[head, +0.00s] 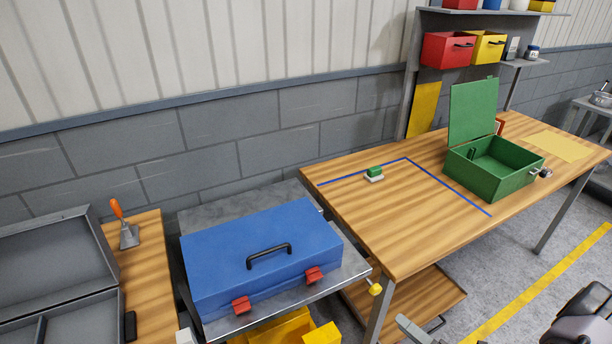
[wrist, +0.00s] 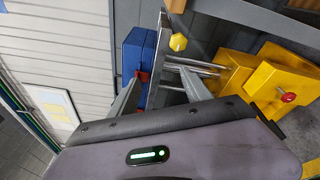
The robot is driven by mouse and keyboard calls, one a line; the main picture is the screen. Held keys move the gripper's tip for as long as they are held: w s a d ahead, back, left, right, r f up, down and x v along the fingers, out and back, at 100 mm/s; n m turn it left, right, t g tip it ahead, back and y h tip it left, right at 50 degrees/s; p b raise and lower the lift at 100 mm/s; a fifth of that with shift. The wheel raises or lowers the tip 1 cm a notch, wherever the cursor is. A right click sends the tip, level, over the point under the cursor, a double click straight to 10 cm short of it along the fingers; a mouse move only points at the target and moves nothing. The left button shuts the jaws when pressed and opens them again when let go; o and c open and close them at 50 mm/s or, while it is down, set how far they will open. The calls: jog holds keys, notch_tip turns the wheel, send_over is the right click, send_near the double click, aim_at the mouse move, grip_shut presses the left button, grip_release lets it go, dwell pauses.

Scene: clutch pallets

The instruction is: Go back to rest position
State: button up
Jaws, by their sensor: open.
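My gripper (wrist: 161,76) shows in the wrist view with its two grey fingers spread apart and nothing between them. Beyond the fingers, the blue toolbox (wrist: 137,55) with red latches shows at a distance, apart from them. In the head view, grey and dark parts at the lower right edge seem to be my arm. The closed blue toolbox (head: 225,250) lies on a grey metal cart (head: 195,215) in the head view.
A wooden workbench (head: 415,235) carries an open green box (head: 490,185) and a small green-and-white item (head: 375,173) inside blue tape lines. An open grey case (head: 50,260) and an orange-handled trowel (head: 128,232) are at left. Yellow bins (wrist: 230,72) sit low.

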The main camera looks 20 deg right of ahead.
jog(key=w+a+r+n+g+y+b, duration=0.1)
jog(key=w+a+r+n+g+y, duration=0.2)
jog(key=a+r+n+g, duration=0.45)
jog(key=w+a+r+n+g+y, duration=0.2)
jog(key=w+a+r+n+g, duration=0.15)
jog(key=a+r+n, duration=0.65)
jog(key=s+a+r+n+h, duration=0.4)
jog(key=a+r+n, duration=0.1)
jog(key=n, duration=0.7)
jog(key=s+a+r+n+h+b, duration=0.1)
jog(key=s+a+r+n+h, duration=0.3)
jog(key=n, duration=0.8)
jog(key=s+a+r, duration=0.1)
jog(key=a+r, duration=0.1)
jog(key=a, duration=0.1)
jog(key=shift+s+a+r, duration=0.15)
jog(key=shift+a+r, duration=0.1)
